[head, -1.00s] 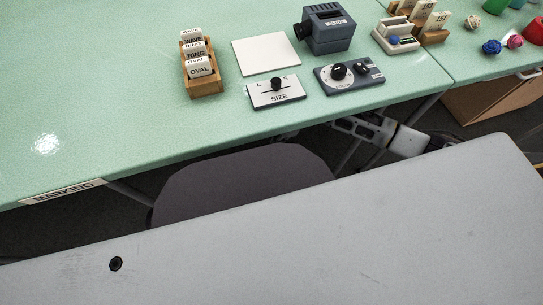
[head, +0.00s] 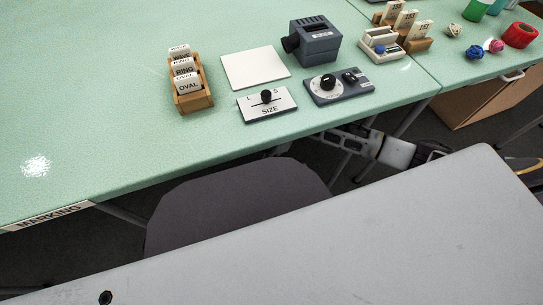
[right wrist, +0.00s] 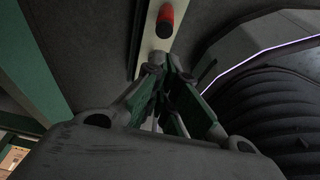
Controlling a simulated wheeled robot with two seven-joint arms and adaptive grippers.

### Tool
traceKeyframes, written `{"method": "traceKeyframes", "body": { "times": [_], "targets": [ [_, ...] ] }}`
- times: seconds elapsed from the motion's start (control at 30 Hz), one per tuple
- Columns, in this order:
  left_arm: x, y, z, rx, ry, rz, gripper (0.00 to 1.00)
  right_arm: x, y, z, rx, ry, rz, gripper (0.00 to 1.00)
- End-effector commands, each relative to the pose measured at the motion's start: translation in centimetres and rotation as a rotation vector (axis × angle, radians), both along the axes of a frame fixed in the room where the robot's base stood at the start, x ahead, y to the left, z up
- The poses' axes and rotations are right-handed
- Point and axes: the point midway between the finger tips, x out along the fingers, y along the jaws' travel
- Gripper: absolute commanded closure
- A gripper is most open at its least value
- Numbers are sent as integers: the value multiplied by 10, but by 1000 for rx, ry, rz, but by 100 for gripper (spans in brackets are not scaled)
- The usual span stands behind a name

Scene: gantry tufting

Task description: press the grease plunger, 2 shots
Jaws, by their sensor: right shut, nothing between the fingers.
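A red cylindrical knob (right wrist: 166,20), which looks like the grease plunger, stands on a pale upright strip (right wrist: 157,42) in the right wrist view. My right gripper (right wrist: 163,68) is shut and empty, its fingertips just below the red knob in that picture. I cannot tell whether they touch the strip. In the head view the right gripper (head: 345,139) shows partly below the front edge of the green table. The red knob is hidden in the head view. My left gripper is in neither view.
The green table (head: 90,120) holds a wooden card box (head: 193,103), a SIZE slider (head: 267,112), a dial box (head: 338,92) and a dark device (head: 313,45). A dark rounded seat (head: 235,205) stands below its edge. A ribbed black hose (right wrist: 265,100) lies right of the gripper.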

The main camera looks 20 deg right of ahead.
Motion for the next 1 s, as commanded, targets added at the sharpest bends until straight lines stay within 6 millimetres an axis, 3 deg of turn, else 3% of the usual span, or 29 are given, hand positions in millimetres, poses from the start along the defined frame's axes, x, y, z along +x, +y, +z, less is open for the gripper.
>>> {"method": "traceKeyframes", "body": {
  "times": [0.03,0.3,1.0],
  "targets": [
    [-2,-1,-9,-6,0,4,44,0,1,-7,0,1,0,100],
    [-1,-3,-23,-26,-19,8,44,-1,9,-31,0,1,0,100],
    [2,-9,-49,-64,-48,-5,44,-1,22,-87,-1,1,0,100]
  ]
}}
